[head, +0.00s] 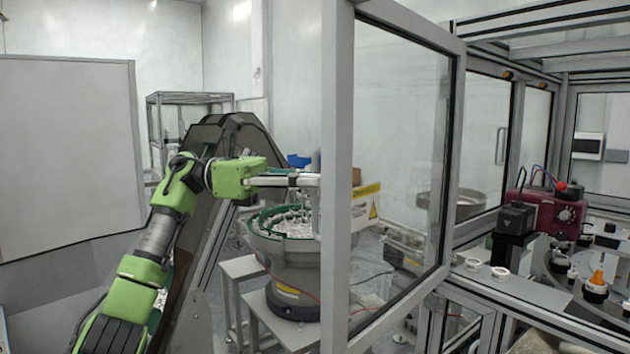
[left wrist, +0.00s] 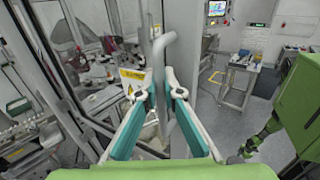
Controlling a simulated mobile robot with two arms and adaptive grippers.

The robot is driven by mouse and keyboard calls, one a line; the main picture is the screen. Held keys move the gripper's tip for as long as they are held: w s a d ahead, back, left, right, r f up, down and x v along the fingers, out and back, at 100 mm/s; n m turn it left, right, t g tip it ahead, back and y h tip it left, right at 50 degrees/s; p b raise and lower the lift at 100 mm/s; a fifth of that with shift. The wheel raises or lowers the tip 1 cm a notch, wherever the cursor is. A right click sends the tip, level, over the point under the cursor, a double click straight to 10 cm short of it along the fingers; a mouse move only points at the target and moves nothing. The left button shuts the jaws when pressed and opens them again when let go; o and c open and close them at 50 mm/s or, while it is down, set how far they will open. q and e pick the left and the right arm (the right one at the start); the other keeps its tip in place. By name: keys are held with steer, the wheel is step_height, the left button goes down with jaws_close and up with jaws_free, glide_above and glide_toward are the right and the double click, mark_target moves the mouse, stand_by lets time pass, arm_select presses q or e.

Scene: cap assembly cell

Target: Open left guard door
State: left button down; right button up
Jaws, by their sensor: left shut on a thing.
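The left guard door (head: 337,120) is a grey-framed clear panel. In the head view it stands swung out towards me, its near upright in the middle and its far edge by the cell frame. My left gripper (head: 308,181) reaches in from the left to the outer side of that near upright. In the left wrist view its two teal fingers (left wrist: 158,84) are shut on the grey tubular door handle (left wrist: 163,44), which passes between the tips. The door's upright hides part of the handle area in the head view.
A bowl feeder (head: 290,255) stands on a low stand behind the arm. A dark inclined conveyor (head: 215,235) rises behind my left arm. The cell with a red unit (head: 545,212) lies to the right. Open floor shows at the right in the left wrist view.

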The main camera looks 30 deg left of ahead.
arm_select(q)
steer(key=shift+d+f, duration=0.1)
steer(key=c, duration=2.3)
jaws_free()
steer(key=shift+o, duration=0.6)
steer(key=shift+s, duration=0.15)
steer(key=v, duration=1.2)
